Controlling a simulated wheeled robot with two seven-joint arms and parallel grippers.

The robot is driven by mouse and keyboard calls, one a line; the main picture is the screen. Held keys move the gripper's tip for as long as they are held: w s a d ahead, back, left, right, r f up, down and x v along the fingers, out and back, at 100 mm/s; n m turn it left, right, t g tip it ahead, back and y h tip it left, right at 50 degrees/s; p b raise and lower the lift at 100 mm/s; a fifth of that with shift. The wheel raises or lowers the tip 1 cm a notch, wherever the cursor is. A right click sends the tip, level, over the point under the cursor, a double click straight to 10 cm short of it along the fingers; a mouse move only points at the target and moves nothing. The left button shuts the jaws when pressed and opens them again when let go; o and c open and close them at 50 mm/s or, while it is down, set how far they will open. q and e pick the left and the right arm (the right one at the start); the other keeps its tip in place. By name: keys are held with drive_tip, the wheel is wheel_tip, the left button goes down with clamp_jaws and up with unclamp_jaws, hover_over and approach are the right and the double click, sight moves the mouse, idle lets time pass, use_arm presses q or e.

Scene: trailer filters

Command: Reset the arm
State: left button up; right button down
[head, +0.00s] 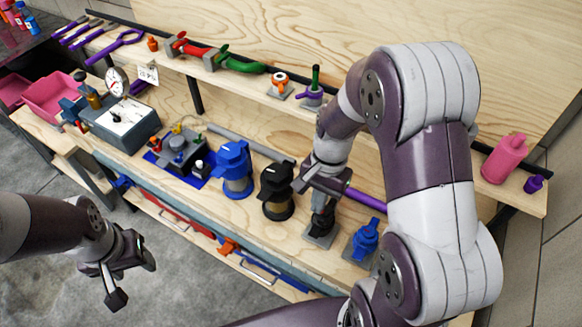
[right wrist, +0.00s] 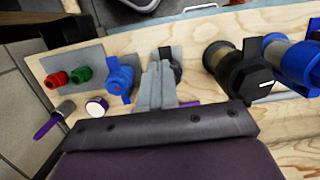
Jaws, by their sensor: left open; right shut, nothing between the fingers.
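My right gripper (head: 321,212) is shut and empty, pointing down over a small grey plate (head: 318,240) on the wooden bench (head: 215,208). In the right wrist view its closed grey fingers (right wrist: 156,90) are in front of a black part (right wrist: 176,66) on that plate, which they partly hide. I cannot tell whether they touch it. My right arm bends high across the right of the head view. My left gripper (head: 131,278) is open and empty, over the floor in front of the bench at lower left.
A black-capped filter (head: 276,184) and a blue-capped filter (head: 234,165) stand left of my right gripper. A blue valve (head: 366,240) is right of it. A shelf behind holds valves and a pink bottle (head: 505,158). The floor (head: 190,285) around my left gripper is clear.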

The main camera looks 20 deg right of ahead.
drive_tip(key=shift+s+r, duration=0.1)
drive_tip(key=shift+s, duration=0.05)
drive_tip(key=s+a+r+n+t+h, duration=0.1)
drive_tip(key=s+r+n, duration=0.3)
drive_tip(key=n, duration=0.6)
drive_tip(key=shift+a+t+h, duration=0.3)
drive_tip(key=shift+a+t, duration=0.2)
drive_tip(key=shift+t, duration=0.4)
drive_tip(key=shift+s+a+r, duration=0.1)
drive_tip(key=shift+s+r, duration=0.05)
drive_tip(key=shift+s, duration=0.05)
drive_tip(key=shift+w, duration=0.1)
